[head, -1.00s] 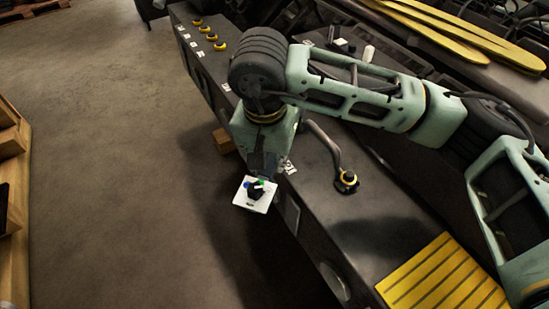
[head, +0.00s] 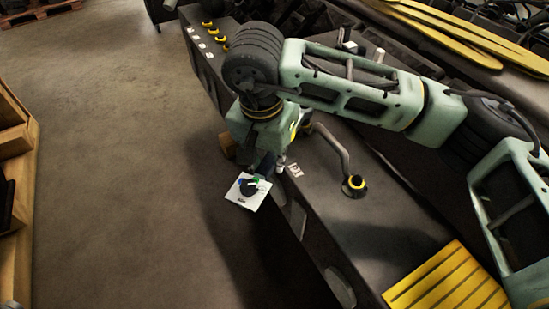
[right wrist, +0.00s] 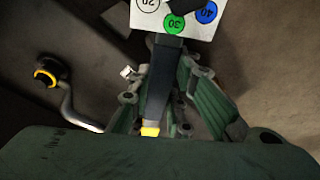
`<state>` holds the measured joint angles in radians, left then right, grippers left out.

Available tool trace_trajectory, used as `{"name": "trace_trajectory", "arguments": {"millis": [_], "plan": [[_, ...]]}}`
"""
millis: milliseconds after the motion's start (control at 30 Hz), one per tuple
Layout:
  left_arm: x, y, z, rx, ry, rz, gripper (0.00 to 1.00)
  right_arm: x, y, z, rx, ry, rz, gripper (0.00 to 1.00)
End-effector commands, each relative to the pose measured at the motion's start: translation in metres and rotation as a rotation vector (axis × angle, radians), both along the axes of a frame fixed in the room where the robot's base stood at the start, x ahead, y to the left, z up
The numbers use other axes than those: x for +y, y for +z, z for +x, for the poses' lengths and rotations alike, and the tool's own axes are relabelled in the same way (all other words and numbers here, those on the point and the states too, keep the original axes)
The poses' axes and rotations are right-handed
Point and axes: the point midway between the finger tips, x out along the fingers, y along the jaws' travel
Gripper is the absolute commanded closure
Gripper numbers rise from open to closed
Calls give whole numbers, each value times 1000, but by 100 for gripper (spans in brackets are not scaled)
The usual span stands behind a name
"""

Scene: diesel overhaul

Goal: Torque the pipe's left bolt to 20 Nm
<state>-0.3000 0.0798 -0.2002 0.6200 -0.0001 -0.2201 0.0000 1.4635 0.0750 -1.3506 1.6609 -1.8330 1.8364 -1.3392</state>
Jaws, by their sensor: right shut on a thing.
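My right gripper (head: 268,163) is shut on a dark bar-shaped tool (right wrist: 163,85) with a yellow patch. In the right wrist view, the green fingers (right wrist: 160,88) stand on both sides of it. A white square dial plate (head: 248,191) is at the tool's end, beyond the bench's left edge. It shows a black knob and coloured spots marked 20, 30 and 40; the setting cannot be read. The grey bent pipe (head: 333,147) stands on the bench right of the gripper, with a black-and-yellow ring (head: 354,186) at its near end. Its far end and any bolt there are hidden. My left gripper is out of view.
The dark bench (head: 310,210) runs diagonally, with several yellow-black caps (head: 212,30) at its far end. A yellow ribbed panel (head: 450,285) lies at the front right. A wooden block (head: 228,146) shows behind my wrist. A wooden shelf (head: 20,190) stands left; the floor between is clear.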

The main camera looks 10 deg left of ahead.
Motion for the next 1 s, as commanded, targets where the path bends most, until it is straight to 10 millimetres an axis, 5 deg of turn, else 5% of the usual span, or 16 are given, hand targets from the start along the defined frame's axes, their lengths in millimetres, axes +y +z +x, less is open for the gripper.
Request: {"name": "trace_trajectory", "arguments": {"millis": [1000], "plan": [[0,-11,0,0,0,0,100,21,2,4,-4,-68,15,100]]}}
